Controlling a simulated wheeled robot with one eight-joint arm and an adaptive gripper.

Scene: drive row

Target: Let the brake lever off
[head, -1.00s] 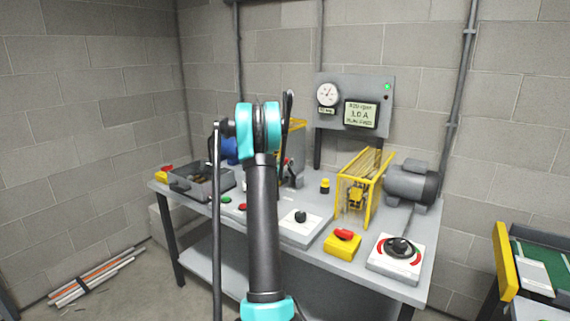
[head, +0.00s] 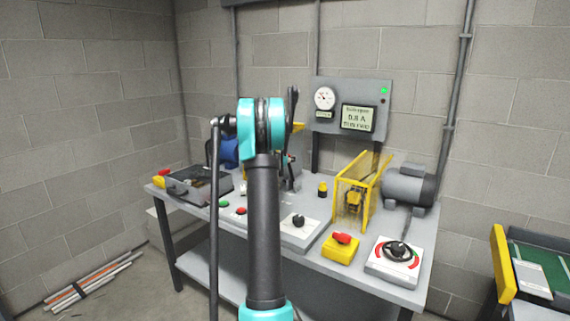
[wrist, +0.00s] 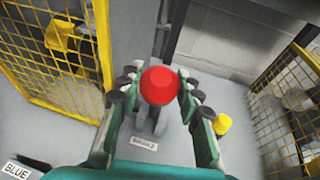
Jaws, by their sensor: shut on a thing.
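The brake lever's round red knob (wrist: 158,85) is between my fingers in the wrist view, with a grey lever base below it and a small label on the bench in front. My gripper (wrist: 161,92) is shut on the knob, one green-padded finger at each side. In the head view my arm hides most of the lever and the gripper; a grey part of the lever's mount (head: 292,178) shows just right of the arm.
Yellow mesh guards (wrist: 50,50) stand left and right of my gripper in the wrist view. A yellow button (wrist: 222,123) is close to the right finger. On the bench are a motor (head: 409,187), a rotary dial (head: 396,252) and a red-topped yellow box (head: 341,249).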

